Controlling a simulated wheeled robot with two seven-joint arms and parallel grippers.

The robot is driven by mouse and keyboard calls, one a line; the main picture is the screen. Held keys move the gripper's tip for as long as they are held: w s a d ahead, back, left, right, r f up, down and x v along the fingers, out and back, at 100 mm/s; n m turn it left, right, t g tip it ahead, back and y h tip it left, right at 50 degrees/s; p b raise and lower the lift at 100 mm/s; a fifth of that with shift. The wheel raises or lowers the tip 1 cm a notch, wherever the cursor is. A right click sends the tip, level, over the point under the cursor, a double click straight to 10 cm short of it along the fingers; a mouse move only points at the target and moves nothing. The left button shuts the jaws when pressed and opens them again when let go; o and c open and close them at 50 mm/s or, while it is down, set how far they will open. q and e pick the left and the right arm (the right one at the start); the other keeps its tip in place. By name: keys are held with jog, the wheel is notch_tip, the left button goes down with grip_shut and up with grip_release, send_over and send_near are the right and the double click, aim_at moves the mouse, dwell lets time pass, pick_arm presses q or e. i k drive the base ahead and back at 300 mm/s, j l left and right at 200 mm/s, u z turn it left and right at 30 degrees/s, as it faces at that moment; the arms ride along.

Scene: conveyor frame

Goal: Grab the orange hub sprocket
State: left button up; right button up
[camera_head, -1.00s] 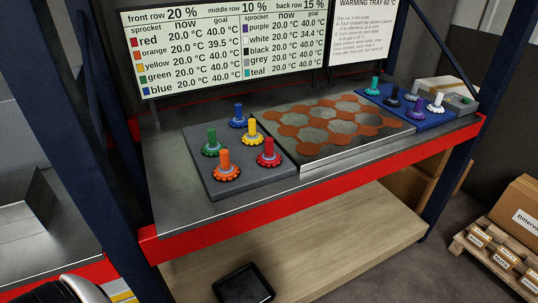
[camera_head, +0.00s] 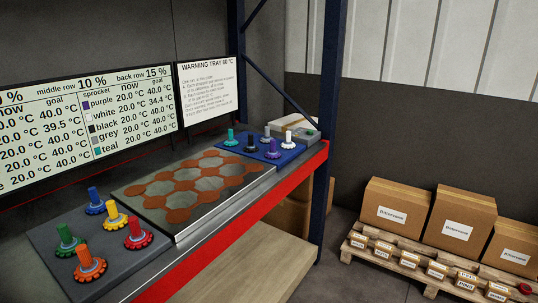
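The orange hub sprocket (camera_head: 89,267) stands upright on the dark grey mat (camera_head: 150,255) at the lower left of the head view. It has an orange post on an orange toothed base. The green (camera_head: 66,243), red (camera_head: 137,236), yellow (camera_head: 115,217) and blue (camera_head: 95,203) sprockets stand around it on the same mat. Neither of my grippers shows in the head view.
A warming tray (camera_head: 222,192) with rust-coloured hexagons lies right of the mat. A blue mat (camera_head: 287,157) with several sprockets lies beyond it. A dark blue post (camera_head: 328,110) rises at the shelf's right end. Boxes stand on a pallet (camera_head: 395,262) at right.

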aim_at(90, 267)
jog(key=u, duration=1.35)
jog(key=k+j+z, duration=0.15)
jog(key=j+z, duration=0.2)
jog(key=k+j+z, duration=0.35)
jog(key=j, duration=0.2)
jog(key=k+j+z, duration=0.15)
jog(key=j+z, duration=0.25)
